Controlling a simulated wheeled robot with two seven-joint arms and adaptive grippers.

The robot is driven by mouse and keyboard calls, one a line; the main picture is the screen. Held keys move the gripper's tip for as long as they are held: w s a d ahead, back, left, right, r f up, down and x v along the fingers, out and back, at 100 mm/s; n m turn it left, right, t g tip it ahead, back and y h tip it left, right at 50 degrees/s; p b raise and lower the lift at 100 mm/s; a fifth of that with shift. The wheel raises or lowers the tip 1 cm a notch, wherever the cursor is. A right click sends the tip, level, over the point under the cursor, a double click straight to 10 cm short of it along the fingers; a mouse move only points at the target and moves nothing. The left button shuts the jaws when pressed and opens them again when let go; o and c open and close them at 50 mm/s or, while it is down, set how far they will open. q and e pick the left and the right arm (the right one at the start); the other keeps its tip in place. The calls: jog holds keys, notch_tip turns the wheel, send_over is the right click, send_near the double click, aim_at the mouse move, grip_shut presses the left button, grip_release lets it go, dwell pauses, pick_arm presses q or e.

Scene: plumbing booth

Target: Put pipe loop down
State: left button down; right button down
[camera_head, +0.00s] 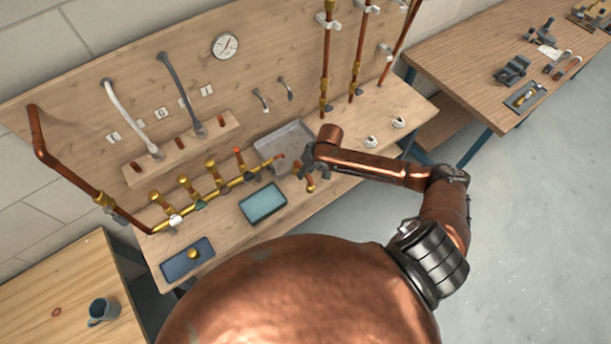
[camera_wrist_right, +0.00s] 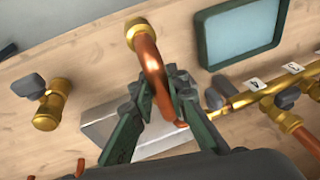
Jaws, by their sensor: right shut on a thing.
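The pipe loop (camera_wrist_right: 152,70) is a bent copper tube with a brass nut at its upper end in the right wrist view. My right gripper (camera_wrist_right: 160,88) is shut on it, one dark green finger on each side of the tube. In the head view my right gripper (camera_head: 308,158) is at the right side of the grey metal tray (camera_head: 268,146) on the bench. The tray also shows behind the fingers in the wrist view (camera_wrist_right: 98,128). The loop is mostly hidden in the head view; whether it touches anything is unclear. My left gripper is not in view.
A brass manifold (camera_head: 233,184) with several valves runs along the bench left of the gripper. A teal-framed tablet-like panel (camera_head: 263,204) lies in front. A brass valve with a grey handle (camera_wrist_right: 47,110) stands near the gripper. A blue mat (camera_head: 180,264) lies at the front left.

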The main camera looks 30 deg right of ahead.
jog(key=shift+w+d+f, duration=0.15)
jog(key=shift+f, duration=0.05)
jog(key=shift+w+d+f+p, duration=0.15)
jog(key=shift+f+p, duration=0.15)
jog(key=shift+f, duration=1.5)
jog(key=shift+f, duration=0.1)
jog(key=c, duration=1.9)
grip_release()
jog(key=v, duration=1.2)
